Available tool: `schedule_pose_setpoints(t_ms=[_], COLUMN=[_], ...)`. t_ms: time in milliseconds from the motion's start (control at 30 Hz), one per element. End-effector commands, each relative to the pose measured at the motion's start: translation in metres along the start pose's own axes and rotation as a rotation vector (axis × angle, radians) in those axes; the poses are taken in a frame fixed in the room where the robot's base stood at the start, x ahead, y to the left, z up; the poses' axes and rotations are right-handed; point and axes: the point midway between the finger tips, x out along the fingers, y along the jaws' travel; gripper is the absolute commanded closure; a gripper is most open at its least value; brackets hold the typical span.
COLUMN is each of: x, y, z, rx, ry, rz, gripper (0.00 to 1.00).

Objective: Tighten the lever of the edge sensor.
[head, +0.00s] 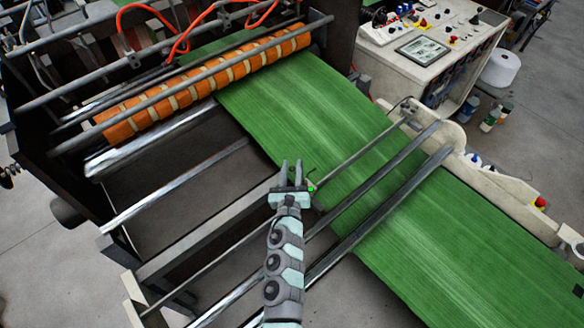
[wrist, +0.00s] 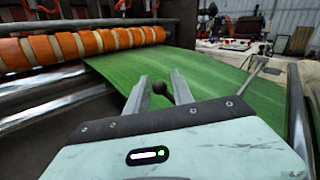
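My gripper (head: 291,174) is in the middle of the head view, at the left edge of the green web. Its two fingers stand apart. In the wrist view, a dark round knob (wrist: 159,87) shows between the spread fingers, with a gap on each side; I cannot tell its depth between them. It looks like the end of the sensor's lever. In the head view, a small part with a green light (head: 312,188), apparently the edge sensor, sits just right of my gripper at the web's edge. Most of its body is hidden.
The green web (head: 400,180) runs from the orange-banded roller (head: 205,85) down to the right. A thin rod (head: 365,155) and thicker metal rollers (head: 385,215) cross it near my gripper. A control desk (head: 430,45) stands at the back right.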

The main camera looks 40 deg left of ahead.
Motion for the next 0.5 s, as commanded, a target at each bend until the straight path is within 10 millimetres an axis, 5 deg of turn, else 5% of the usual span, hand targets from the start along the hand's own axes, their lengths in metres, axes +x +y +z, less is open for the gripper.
schedule_pose_setpoints(t_ms=[300, 500], x=[-0.0002, -0.0003], y=[0.001, 0.0014], z=[-0.0006, -0.0009], rx=[0.001, 0.001], ry=[0.001, 0.002], rz=[0.002, 0.003], gripper=[1.0, 1.0])
